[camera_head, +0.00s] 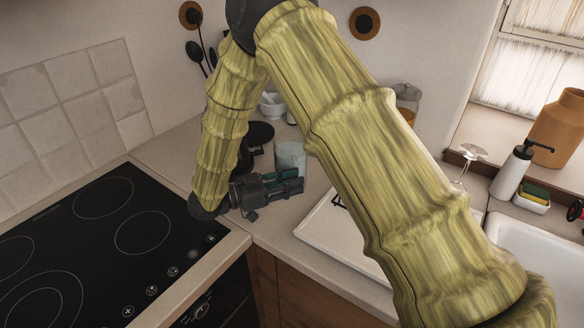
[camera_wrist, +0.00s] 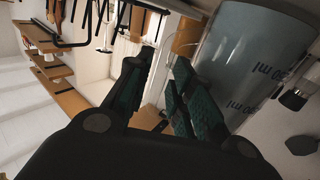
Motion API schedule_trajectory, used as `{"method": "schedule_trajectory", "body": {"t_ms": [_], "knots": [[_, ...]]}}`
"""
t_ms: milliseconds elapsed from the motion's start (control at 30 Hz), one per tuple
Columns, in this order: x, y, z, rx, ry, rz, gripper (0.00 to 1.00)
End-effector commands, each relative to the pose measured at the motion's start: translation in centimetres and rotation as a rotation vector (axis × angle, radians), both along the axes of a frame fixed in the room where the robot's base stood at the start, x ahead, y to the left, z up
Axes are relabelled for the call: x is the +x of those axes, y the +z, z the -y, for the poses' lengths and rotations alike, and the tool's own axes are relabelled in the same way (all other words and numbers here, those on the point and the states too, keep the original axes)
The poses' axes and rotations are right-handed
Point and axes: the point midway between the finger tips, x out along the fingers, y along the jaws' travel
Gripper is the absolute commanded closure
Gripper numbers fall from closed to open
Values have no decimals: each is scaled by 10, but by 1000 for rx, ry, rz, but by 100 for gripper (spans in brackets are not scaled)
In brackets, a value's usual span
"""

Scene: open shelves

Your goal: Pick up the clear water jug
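The clear water jug (camera_head: 290,157) stands on the counter in the corner between hob and sink, its lower part hidden behind my gripper. In the wrist view the jug (camera_wrist: 245,65) is large, translucent and bluish, with dark volume markings, to the right of my fingers. My gripper (camera_head: 296,181) is low over the counter, in front of the jug, with its fingers pointing right. In the wrist view my gripper (camera_wrist: 160,82) has its fingers apart, with nothing between them. The jug lies outside the gap, beside the right finger; I cannot tell whether they touch.
A black hob (camera_head: 110,235) is at left. A white drainboard (camera_head: 335,240) and sink (camera_head: 540,250) are at right. A white mortar (camera_head: 271,105), dark items (camera_head: 260,133) and a lidded jar (camera_head: 407,98) stand behind. A soap dispenser (camera_head: 511,172) and orange vase (camera_head: 560,125) are far right.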

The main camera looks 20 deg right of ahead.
Motion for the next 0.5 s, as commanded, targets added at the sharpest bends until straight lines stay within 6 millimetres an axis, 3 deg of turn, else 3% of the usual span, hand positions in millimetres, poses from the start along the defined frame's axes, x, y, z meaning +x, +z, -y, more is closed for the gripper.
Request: {"method": "schedule_trajectory", "body": {"t_ms": [133, 367, 500], "knots": [[0, 0, 14, 0, -1, -2, 77], [0, 0, 16, 0, 0, -1, 77], [0, 0, 16, 0, 0, 0, 100]]}}
